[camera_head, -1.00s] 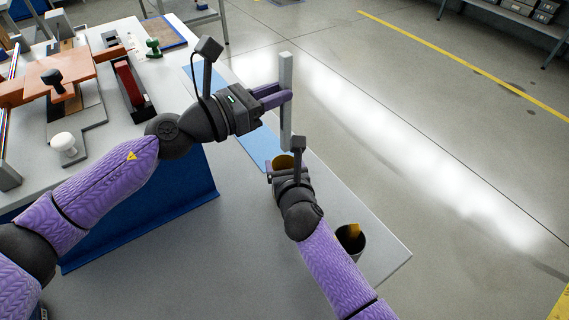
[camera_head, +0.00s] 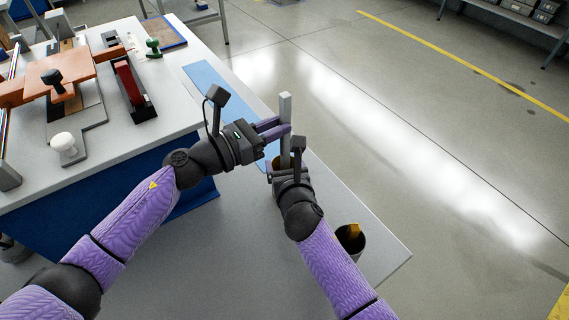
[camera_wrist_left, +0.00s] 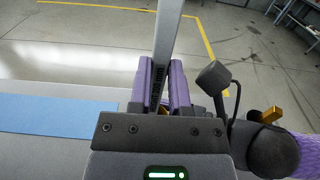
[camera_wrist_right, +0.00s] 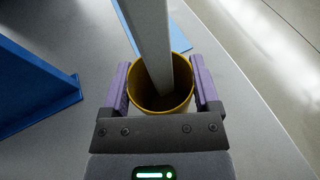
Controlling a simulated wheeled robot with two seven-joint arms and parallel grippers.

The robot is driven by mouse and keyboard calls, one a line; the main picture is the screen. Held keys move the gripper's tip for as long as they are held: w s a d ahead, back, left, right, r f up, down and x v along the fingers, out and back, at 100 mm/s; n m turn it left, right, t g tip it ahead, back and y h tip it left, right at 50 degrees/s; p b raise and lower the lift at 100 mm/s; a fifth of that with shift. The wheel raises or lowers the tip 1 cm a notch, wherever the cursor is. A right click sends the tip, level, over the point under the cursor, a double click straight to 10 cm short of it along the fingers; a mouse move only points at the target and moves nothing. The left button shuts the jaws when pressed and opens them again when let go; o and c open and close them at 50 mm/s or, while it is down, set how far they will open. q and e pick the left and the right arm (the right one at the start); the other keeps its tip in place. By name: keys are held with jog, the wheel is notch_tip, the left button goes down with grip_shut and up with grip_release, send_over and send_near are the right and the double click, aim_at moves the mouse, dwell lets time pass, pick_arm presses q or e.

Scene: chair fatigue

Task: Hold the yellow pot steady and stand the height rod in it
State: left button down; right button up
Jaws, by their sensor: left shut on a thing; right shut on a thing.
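The grey height rod (camera_head: 285,108) stands near upright, and my left gripper (camera_head: 280,129) is shut on it. The rod also shows between the fingers in the left wrist view (camera_wrist_left: 167,35). In the right wrist view the rod (camera_wrist_right: 152,40) reaches down inside the mouth of the yellow pot (camera_wrist_right: 160,107), leaning a little; whether its end touches the bottom is hidden. My right gripper (camera_wrist_right: 160,90) is shut on the pot, one purple finger on each side. In the head view the pot (camera_head: 276,161) is mostly hidden behind my right gripper (camera_head: 285,168).
A dark cup (camera_head: 350,240) with a yellow piece in it stands on the grey table near its right edge. A blue strip (camera_head: 205,78) lies behind the grippers. A white bench with a blue side (camera_head: 130,170) holds fixtures at left.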

pick_arm(q)
jog(key=shift+f, duration=0.7)
jog(key=shift+c, duration=2.4)
grip_release()
jog(key=shift+s, duration=0.1)
jog(key=v, duration=1.2)
pick_arm(e)
jog(key=o, duration=1.2)
jog(key=shift+c, duration=0.2)
